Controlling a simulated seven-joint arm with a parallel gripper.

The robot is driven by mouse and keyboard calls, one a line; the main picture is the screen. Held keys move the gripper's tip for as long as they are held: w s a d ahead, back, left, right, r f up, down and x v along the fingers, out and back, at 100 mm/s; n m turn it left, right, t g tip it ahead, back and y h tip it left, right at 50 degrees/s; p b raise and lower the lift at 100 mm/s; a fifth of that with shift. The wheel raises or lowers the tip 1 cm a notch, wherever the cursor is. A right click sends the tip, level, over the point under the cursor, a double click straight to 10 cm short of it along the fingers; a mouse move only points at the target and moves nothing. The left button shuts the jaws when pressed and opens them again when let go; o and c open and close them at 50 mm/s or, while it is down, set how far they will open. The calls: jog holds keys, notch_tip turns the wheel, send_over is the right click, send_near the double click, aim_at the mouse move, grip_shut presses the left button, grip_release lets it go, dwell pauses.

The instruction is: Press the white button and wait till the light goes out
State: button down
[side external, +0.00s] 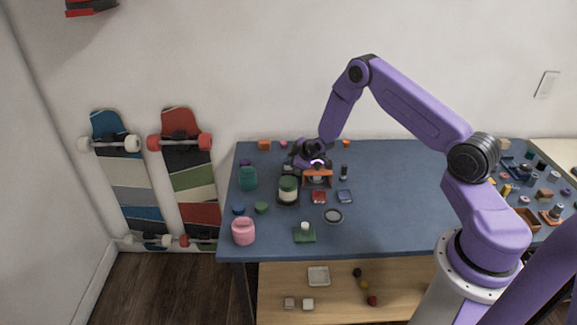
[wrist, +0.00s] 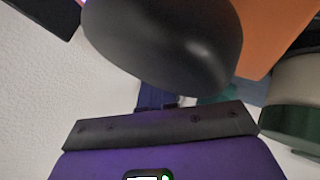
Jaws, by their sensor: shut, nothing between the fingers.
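A small green block with a white knob on top (side external: 305,229), which looks like the white button, sits near the front edge of the blue table in the side view. My gripper (side external: 316,168) is farther back, low over the table beside an orange bracket-like piece (side external: 318,173). It is shut and empty, apart from the white knob. Its fingertips are too small to make out in the side view. In the wrist view a dark rounded shape fills the top, with an orange surface (wrist: 268,38) to the right. I cannot make out any light linked to the button.
A green-and-white jar (side external: 288,190) stands just left of my gripper; it also shows in the wrist view (wrist: 292,125). A teal jar (side external: 248,180), pink jar (side external: 243,232), red block (side external: 319,197) and round ring (side external: 333,216) are nearby. The table's middle right is clear.

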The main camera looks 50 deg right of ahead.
jog(key=shift+r, duration=0.95)
jog(key=shift+r, duration=2.5)
